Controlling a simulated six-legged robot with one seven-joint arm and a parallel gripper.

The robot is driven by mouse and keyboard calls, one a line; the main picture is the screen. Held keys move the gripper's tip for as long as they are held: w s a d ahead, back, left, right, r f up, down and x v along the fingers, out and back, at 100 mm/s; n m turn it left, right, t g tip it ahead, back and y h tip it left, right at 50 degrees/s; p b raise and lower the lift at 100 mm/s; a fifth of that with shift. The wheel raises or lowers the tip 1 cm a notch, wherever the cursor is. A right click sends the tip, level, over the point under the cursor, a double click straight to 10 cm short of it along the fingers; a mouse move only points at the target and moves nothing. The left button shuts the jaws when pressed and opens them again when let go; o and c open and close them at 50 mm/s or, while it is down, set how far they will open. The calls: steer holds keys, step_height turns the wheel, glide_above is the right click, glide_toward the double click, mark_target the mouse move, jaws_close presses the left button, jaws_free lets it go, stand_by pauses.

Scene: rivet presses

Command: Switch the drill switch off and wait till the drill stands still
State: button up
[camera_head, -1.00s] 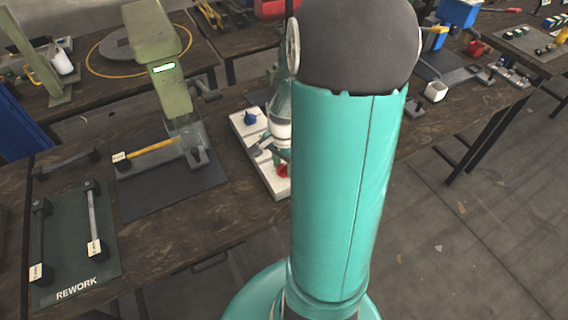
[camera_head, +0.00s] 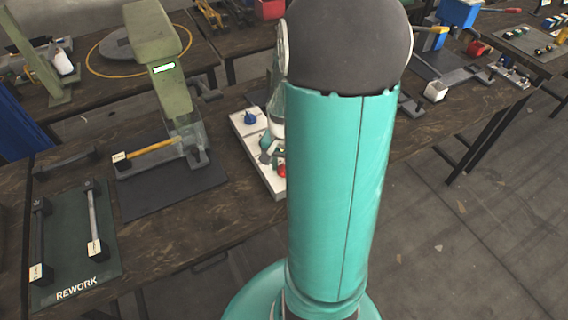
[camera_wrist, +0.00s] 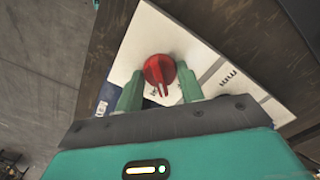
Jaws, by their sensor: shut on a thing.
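A red rotary switch (camera_wrist: 157,70) with a ridged grip sits on a white panel (camera_wrist: 170,32) in the wrist view. My gripper (camera_wrist: 160,86) has its two green fingers on either side of this red switch and is shut on it. In the head view the red switch (camera_head: 282,170) shows at the edge of my arm, on the white panel (camera_head: 240,128). My arm hides most of the gripper there. I cannot make out the drill itself, or whether it turns.
A blue knob (camera_head: 250,118) stands on the same panel. A REWORK mat (camera_head: 72,262) holds dark-ended bars. The floor to the right is open.

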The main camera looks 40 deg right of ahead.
steer(key=n, duration=0.4)
steer(key=shift+n, duration=0.3)
steer(key=n, duration=0.4)
steer(key=shift+n, duration=0.4)
steer(key=o, duration=1)
steer(key=shift+r, duration=0.1)
step_height(320, 180, up, 14)
